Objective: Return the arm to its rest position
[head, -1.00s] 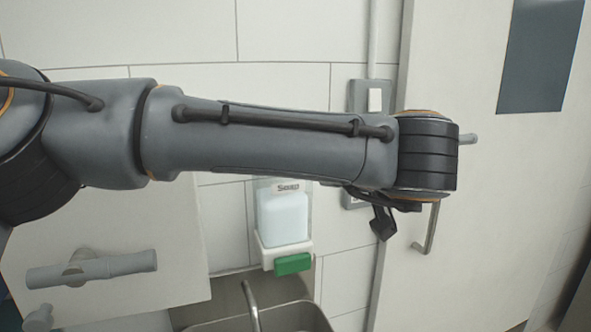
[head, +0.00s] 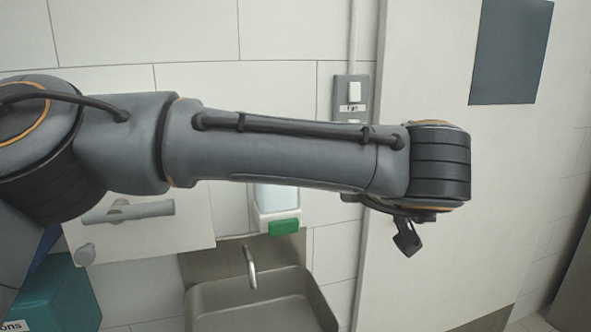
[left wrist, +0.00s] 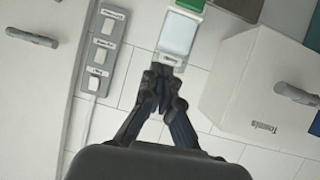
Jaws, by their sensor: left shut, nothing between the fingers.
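My left arm stretches across the head view from the left, raised in front of the wall. My left gripper (left wrist: 162,92) shows in the left wrist view with its dark fingers drawn together and nothing between them. In the head view it is mostly hidden behind the wrist; only a small black part hangs below. In the left wrist view the fingertips overlap the edge of the soap dispenser (left wrist: 177,38) in the picture; I cannot tell the gap. My right gripper is in neither view.
The dispenser's green part (head: 284,228) hangs above a metal sink (head: 262,303) with a tap (head: 250,268). Wall switches (head: 352,95) sit beside a pale door (head: 420,265). A white box (head: 145,232) and a teal bin (head: 58,298) are at lower left.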

